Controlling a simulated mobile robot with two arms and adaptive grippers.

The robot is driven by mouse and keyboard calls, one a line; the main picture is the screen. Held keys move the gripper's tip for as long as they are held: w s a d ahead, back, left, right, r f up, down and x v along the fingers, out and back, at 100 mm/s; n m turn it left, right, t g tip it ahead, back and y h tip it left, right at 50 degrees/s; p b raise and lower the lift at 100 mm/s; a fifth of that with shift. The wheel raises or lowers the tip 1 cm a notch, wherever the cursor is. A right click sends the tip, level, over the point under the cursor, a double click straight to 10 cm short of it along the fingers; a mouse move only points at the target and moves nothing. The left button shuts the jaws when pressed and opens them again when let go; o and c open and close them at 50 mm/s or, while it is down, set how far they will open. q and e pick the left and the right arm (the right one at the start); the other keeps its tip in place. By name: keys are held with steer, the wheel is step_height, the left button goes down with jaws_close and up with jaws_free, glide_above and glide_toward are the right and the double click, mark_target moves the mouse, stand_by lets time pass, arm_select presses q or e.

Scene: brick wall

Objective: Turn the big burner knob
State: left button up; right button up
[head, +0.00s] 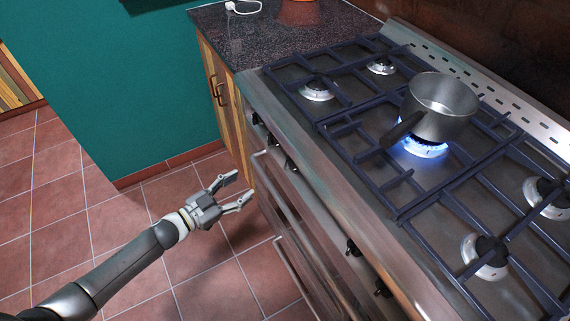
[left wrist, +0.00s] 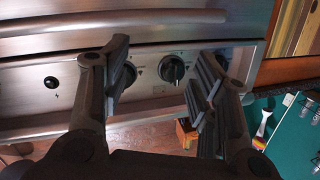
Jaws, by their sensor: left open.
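The stove front carries a row of dark control knobs. In the head view some show at the front edge, such as one knob (head: 290,165) near the left gripper and another knob (head: 352,248) further right. I cannot tell which is the big burner knob. My left gripper (head: 243,185) is open and empty, in front of the stove's left part and apart from it. In the left wrist view one round knob (left wrist: 171,69) shows between the open fingers, and another knob (left wrist: 128,74) is partly hidden by the left finger. My right gripper is not in view.
A steel pot (head: 440,110) stands on the grate over a lit burner with blue flame (head: 425,148). A dark counter (head: 270,35) adjoins the stove at the back left. Open tiled floor (head: 120,230) lies left of the stove. A small black button (left wrist: 50,83) sits on the panel.

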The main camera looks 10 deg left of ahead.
mark_target(286, 163)
arm_select(q)
steer(key=s+d+r+m+g+h, duration=0.25)
steer(key=d+r+h, duration=0.2)
steer(key=r, duration=0.35)
steer(key=shift+m+t+y, duration=0.25)
steer(key=shift+m+y, duration=0.1)
steer(key=x, duration=0.9)
steer(key=shift+w+f+p, duration=0.3)
steer(key=shift+w+p, duration=0.05)
steer(key=shift+p, duration=0.05)
steer(key=shift+w+d, duration=0.4)
steer(key=shift+d, duration=0.05)
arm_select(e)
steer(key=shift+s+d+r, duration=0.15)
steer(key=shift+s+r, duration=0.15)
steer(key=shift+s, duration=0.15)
arm_select(q)
steer(key=shift+c, duration=0.6)
steer(key=c, duration=0.8)
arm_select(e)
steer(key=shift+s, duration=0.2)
